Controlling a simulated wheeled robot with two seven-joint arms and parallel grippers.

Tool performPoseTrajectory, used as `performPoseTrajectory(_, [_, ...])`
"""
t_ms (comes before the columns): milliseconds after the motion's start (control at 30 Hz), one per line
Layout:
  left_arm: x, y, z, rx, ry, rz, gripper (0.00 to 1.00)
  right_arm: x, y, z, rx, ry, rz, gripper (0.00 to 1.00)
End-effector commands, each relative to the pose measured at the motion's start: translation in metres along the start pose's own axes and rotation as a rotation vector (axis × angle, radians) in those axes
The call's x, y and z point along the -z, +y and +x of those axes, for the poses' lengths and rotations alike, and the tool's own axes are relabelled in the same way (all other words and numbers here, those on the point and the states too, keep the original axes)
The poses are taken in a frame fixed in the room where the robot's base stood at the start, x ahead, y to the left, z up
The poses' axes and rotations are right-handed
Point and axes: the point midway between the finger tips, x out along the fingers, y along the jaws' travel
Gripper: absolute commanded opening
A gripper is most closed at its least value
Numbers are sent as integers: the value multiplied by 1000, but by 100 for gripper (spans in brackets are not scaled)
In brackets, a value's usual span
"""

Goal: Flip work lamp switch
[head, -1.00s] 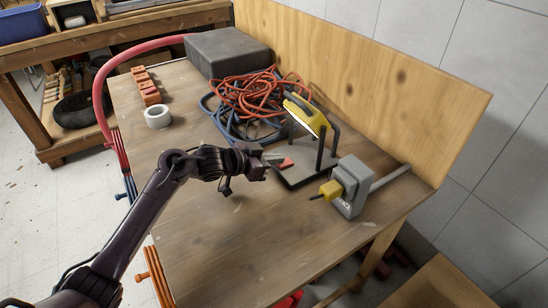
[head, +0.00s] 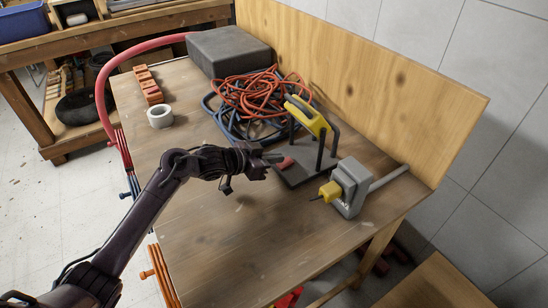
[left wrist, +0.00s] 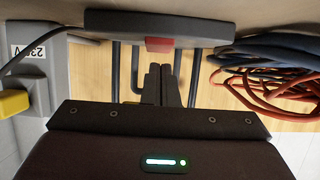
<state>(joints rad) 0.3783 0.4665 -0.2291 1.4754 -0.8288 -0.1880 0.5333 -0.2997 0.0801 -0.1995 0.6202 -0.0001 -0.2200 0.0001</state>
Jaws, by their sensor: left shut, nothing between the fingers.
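The work lamp has a yellow head (head: 306,116) on a black tube frame and a dark flat base (head: 308,172). Its face shows no light. A red switch (head: 286,163) sits on the base's near left edge; in the left wrist view the switch (left wrist: 160,44) shows as a red block on the base (left wrist: 205,28). My left gripper (head: 276,157) is shut and empty, its fingertips right by the switch. In the left wrist view the fingertips (left wrist: 160,72) point at the switch; whether they touch cannot be told. My right gripper is not in view.
A grey socket box (head: 350,188) with a yellow plug (head: 330,191) stands right of the lamp. Coiled orange hose (head: 250,92) and blue hose (head: 222,122) lie behind it. A tape roll (head: 160,117) is at left. The bench front (head: 240,235) is clear.

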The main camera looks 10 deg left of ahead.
Motion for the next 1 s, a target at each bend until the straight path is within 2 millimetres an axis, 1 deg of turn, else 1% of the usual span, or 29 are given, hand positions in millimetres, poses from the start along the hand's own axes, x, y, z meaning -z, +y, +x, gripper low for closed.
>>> performPoseTrajectory(167, [1,0,0,0,1,0,0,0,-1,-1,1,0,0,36])
performPoseTrajectory(267, [7,-1,-3,1,1,0,0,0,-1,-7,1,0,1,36])
performPoseTrajectory(367, [19,-3,-8,1,1,1,0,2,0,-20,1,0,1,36])
performPoseTrajectory(533, [46,-6,-19,1,0,0,0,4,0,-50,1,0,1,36])
performPoseTrajectory(567, [35,-7,-23,2,-4,-1,0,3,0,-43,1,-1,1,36])
performPoseTrajectory(600, [26,-7,-33,3,-6,0,0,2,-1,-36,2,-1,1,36])
performPoseTrajectory(800, [12,-6,-76,2,-5,1,0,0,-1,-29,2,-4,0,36])
performPoseTrajectory(900, [8,-6,-92,2,-4,1,0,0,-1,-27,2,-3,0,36])
performPoseTrajectory(1000, [6,-6,-102,2,-2,0,0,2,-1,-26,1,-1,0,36])
